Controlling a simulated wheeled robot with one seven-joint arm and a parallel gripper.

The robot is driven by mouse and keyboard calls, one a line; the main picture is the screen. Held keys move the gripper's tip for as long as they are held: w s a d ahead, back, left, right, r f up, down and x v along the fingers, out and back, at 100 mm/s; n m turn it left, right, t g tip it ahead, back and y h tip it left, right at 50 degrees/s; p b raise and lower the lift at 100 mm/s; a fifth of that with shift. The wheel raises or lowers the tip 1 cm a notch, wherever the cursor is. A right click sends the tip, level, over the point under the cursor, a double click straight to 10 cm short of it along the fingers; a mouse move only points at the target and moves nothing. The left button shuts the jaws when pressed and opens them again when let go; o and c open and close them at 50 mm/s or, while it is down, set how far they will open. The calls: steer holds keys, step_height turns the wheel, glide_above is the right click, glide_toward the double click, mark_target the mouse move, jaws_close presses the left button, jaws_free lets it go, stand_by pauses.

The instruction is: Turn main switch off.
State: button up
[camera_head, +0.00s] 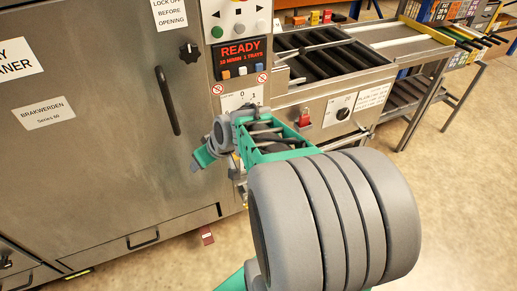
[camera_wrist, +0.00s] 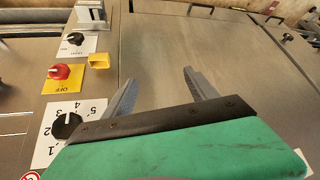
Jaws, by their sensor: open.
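In the wrist view, a red rotary switch (camera_wrist: 58,71) sits on a yellow plate (camera_wrist: 66,89) marked OFF, at the left of the picture. I take it as the main switch; its exact setting is hard to read. My gripper (camera_wrist: 160,76) is open and empty, fingers spread over the bare steel panel. It is to the right of the red switch and apart from it. In the head view, my arm covers the control area below the READY display (camera_head: 240,51), so the red switch and my fingertips cannot be made out there.
A black numbered dial (camera_wrist: 68,126) is below the red switch in the wrist view, close to my gripper. A black knob (camera_wrist: 75,39) and a yellow bracket (camera_wrist: 98,60) are nearby. In the head view, a door handle (camera_head: 168,101) sticks out left; a conveyor (camera_head: 335,55) extends right.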

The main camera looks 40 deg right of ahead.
steer(key=d+f+m+t+h+b, duration=0.2)
steer(key=d+f+t+b, duration=0.3)
steer(key=d, duration=0.7)
steer(key=d+f+m+t+h+b, duration=0.1)
steer(key=d+f+m+h+b, duration=0.15)
steer(key=d+f, duration=0.75)
steer(key=w+d, duration=0.4)
steer(key=w, duration=0.2)
steer(key=shift+w+d+r+n, duration=0.15)
steer(key=shift+w+r+n, duration=0.05)
steer(key=shift+n, duration=0.15)
steer(key=c, duration=1.3)
